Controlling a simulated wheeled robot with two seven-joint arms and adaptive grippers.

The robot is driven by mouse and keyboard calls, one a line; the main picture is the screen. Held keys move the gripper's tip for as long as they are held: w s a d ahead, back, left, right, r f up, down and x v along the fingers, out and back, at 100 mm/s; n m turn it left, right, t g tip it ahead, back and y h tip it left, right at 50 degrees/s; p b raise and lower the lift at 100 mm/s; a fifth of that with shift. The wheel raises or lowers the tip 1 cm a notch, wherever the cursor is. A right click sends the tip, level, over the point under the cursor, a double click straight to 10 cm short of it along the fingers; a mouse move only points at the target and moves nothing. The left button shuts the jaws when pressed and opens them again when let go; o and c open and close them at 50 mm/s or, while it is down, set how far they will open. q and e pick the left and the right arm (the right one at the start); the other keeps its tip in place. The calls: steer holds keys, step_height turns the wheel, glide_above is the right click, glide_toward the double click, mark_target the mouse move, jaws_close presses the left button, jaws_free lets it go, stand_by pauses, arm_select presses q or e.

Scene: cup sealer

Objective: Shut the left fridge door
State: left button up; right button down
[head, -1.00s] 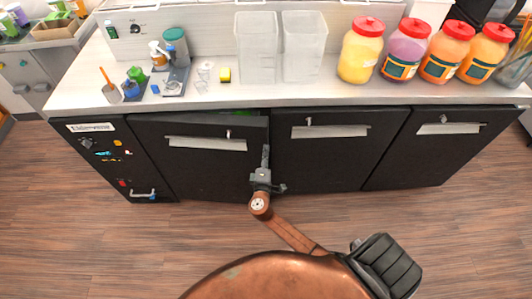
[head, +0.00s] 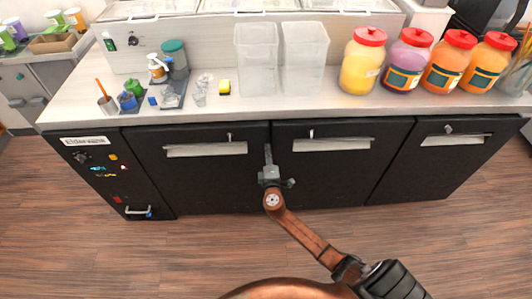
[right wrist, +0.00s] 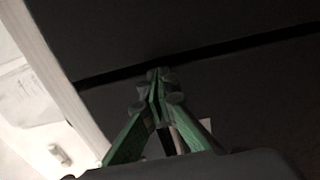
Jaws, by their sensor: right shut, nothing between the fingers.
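The left fridge door (head: 205,185) is a black panel with a pale handle strip (head: 206,149). It now looks flush with the middle door (head: 330,170), with no visible gap along its top. My right gripper (head: 268,152) is shut and empty, in front of the seam between the left and middle doors. In the right wrist view the fingertips (right wrist: 158,75) meet close to a dark seam between black panels; whether they touch is unclear. My left gripper is not in view.
A control panel (head: 105,175) is left of the door. The wooden floor (head: 120,260) in front is clear.

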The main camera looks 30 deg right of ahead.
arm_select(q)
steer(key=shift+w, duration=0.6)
arm_select(e)
steer(key=v, duration=1.2)
